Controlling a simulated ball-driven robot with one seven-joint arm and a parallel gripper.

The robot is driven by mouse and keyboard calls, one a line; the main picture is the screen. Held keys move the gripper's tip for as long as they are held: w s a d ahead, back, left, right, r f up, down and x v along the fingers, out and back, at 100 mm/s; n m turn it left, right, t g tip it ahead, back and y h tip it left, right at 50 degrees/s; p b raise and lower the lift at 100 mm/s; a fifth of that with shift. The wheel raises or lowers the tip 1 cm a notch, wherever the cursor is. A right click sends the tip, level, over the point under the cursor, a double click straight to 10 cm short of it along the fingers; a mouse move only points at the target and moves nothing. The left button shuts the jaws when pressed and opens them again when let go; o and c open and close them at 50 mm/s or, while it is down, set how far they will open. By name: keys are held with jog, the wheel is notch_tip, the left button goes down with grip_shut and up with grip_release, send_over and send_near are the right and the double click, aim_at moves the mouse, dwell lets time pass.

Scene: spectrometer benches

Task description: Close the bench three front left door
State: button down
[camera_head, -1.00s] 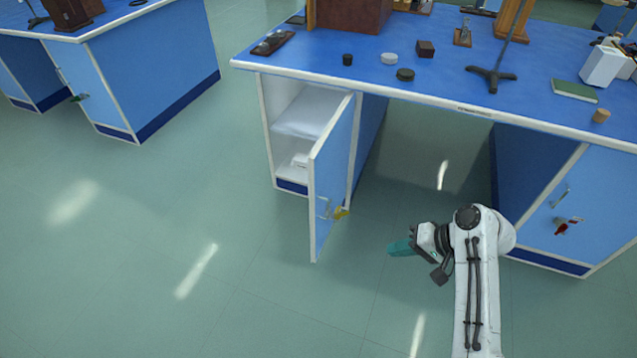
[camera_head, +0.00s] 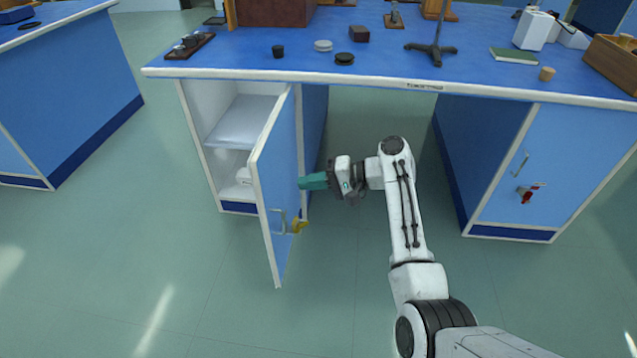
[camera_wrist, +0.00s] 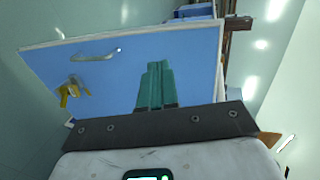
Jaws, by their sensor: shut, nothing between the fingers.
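The front left door (camera_head: 277,190) of the bench stands wide open, swung out toward me, with a metal handle (camera_head: 279,222) and a yellow key tag (camera_head: 299,226) on its blue outer face. The open cupboard (camera_head: 233,135) behind it shows white shelves. My gripper (camera_head: 302,182) is shut, its teal fingers pointing left at the door's outer face, above and right of the handle. In the wrist view the fingers (camera_wrist: 157,85) lie in front of the blue door panel (camera_wrist: 120,68). I cannot tell whether they touch it.
The blue benchtop (camera_head: 390,71) overhangs above my gripper and carries a stand, dark and white discs and boxes. A closed right door (camera_head: 520,190) with a red key tag stands across the knee space. Another bench (camera_head: 65,90) is at the left. The floor in front is clear.

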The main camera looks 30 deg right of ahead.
aim_at(263, 185)
jog(key=b+x, duration=0.1)
jog(key=x, duration=0.6)
jog(key=shift+w+a+r+b, duration=0.15)
jog(key=shift+a+r+b, duration=0.1)
jog(key=shift+b, duration=0.1)
jog(key=shift+w+a, duration=0.4)
jog(key=shift+a, duration=0.15)
jog(key=shift+a, duration=0.1)
